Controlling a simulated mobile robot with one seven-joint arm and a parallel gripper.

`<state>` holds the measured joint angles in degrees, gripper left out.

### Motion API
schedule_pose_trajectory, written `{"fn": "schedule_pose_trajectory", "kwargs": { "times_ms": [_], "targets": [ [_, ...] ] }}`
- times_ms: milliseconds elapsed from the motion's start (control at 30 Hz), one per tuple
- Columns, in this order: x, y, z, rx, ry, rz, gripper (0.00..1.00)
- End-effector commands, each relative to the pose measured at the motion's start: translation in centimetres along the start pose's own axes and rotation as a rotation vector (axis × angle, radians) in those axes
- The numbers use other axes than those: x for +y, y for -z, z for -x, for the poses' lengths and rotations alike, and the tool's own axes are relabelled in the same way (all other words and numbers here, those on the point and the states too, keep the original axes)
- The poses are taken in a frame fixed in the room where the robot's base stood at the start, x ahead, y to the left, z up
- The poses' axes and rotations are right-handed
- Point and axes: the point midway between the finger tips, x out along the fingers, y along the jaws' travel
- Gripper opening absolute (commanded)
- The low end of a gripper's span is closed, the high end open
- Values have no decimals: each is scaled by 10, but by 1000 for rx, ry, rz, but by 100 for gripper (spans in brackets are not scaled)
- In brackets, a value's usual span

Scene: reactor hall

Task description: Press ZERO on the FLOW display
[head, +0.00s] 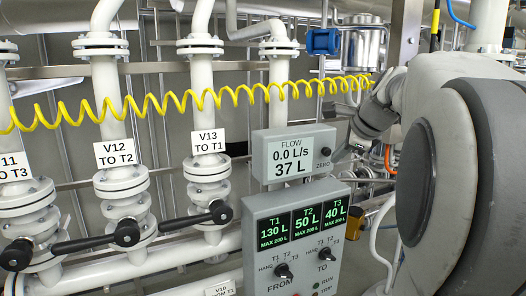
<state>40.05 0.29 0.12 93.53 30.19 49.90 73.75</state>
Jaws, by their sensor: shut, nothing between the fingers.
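The FLOW display (293,155) is a grey box with a pale screen reading 0.0 L/s and 37 L. Its dark round ZERO button (325,152) is on the right of its face, with the label ZERO below it. My gripper (339,157) is shut and empty, just right of the display's right edge, close to the ZERO button. It is small and partly lost against the pipes behind. I cannot tell whether it touches the box. My arm comes in from the right.
Below the display, a grey panel (338,232) shows T1 130 L, T2 50 L and T3 40 L, with FROM and TO knobs. A coiled yellow hose (190,100) crosses above the display. Valves V12 (115,154) and V13 (208,142), with black handles, stand left.

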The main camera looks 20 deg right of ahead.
Motion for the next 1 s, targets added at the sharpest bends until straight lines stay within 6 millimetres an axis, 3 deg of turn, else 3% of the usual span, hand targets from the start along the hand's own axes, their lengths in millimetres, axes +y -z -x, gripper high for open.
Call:
{"fn": "schedule_pose_trajectory", "kwargs": {
  "times_ms": [1000],
  "targets": [
    [-4,-5,-6,0,0,0,0]
  ]
}}
